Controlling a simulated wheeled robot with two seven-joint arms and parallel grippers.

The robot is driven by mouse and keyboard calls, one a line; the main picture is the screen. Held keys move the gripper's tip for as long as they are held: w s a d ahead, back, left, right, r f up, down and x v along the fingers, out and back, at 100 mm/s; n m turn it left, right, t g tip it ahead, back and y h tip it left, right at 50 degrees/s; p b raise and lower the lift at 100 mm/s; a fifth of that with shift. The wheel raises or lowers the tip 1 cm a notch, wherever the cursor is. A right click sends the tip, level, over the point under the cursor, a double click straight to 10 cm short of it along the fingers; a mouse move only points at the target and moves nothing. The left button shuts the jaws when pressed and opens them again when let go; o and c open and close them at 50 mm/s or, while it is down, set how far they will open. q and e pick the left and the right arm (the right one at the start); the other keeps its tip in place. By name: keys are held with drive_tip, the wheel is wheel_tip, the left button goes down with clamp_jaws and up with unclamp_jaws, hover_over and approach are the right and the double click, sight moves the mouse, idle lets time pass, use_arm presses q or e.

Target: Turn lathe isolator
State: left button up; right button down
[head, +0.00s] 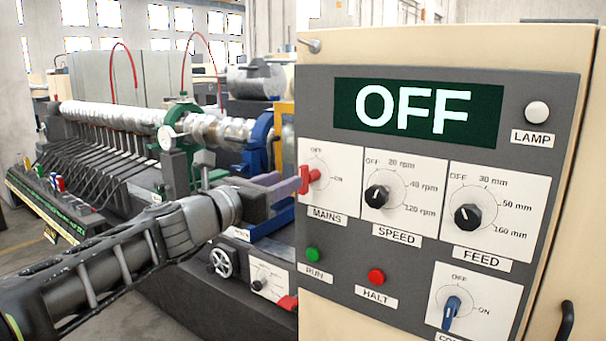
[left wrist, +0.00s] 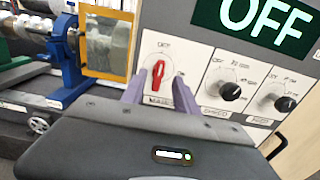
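The red MAINS isolator handle (head: 312,180) is on the white MAINS plate (head: 334,200) at the panel's left edge. In the left wrist view the red handle (left wrist: 156,90) stands nearly upright, pointing toward its OFF mark. My left gripper (head: 292,184) reaches the panel from the left. Its two purple fingers (left wrist: 156,88) are open, one on each side of the handle, with gaps showing between them and it. In the head view the fingertips partly overlap the handle's left side. The display (head: 418,108) reads OFF. My right gripper is not in view.
SPEED (head: 378,197) and FEED (head: 468,217) knobs sit right of MAINS. Below are a green RUN button (head: 312,254), a red HALT button (head: 376,277) and a blue-handled switch (head: 452,308). A pale lamp (head: 537,112) is at top right. The lathe (head: 130,117) stands left, behind my arm.

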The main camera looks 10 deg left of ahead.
sight(300, 174)
use_arm(q)
drive_tip(key=p+x, duration=0.1)
drive_tip(key=x, duration=0.6)
drive_tip(key=shift+w, duration=0.25)
drive_tip(key=shift+c, duration=0.4)
clamp_jaws()
